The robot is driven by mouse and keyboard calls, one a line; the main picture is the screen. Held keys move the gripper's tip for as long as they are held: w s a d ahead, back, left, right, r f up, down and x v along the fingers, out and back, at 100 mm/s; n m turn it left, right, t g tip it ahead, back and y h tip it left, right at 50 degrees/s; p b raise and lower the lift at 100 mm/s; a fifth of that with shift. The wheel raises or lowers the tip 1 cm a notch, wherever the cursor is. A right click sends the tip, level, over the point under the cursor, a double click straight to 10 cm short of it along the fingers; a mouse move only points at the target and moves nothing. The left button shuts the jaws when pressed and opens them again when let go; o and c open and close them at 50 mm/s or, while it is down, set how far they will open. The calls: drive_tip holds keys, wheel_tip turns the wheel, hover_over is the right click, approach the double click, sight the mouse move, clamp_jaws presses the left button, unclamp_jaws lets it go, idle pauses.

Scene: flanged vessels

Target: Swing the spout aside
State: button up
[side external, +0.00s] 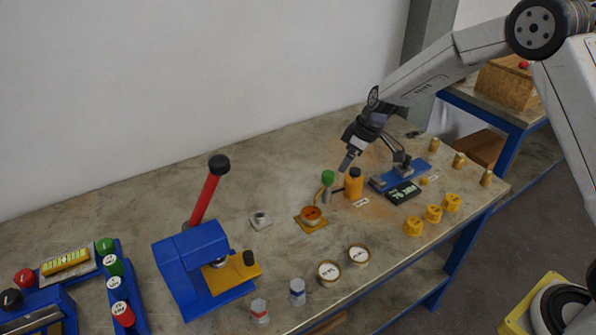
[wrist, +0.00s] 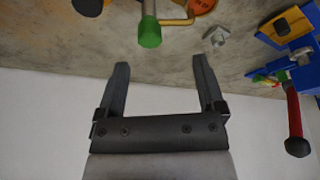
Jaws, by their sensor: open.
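The spout is a thin brass bent tube (wrist: 178,20) on a post with a green knob (wrist: 149,32). In the wrist view the tube runs right from the post to the orange top of a round vessel (wrist: 200,5). In the side view the green knob (side external: 328,177) stands above the vessel (side external: 311,214), which sits on a yellow plate. My gripper (side external: 346,163) is open and empty, above and to the right of the knob in that view. In the wrist view the knob lies beyond the gap between my open fingers (wrist: 160,65), and no contact shows.
A yellow black-capped bottle (side external: 354,184) stands close right of the post. A blue fixture (side external: 392,179) and a display (side external: 403,193) are farther right. A blue press (side external: 195,265) with a red lever (side external: 205,195) stands left. Bare bench lies behind the vessel.

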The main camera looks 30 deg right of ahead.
sight(329, 173)
drive_tip(key=shift+w+d+f+n+y, duration=0.15)
drive_tip(key=shift+w+f+n, duration=0.2)
drive_tip(key=shift+w, duration=0.5)
drive_tip(key=shift+w+a+f+n+y, duration=0.15)
drive_tip(key=shift+w+f+n, duration=0.2)
drive_tip(key=shift+w, duration=0.45)
drive_tip(key=shift+d+f, duration=0.1)
drive_tip(key=shift+f, duration=0.05)
drive_tip(key=shift+x, duration=3.8)
clamp_jaws()
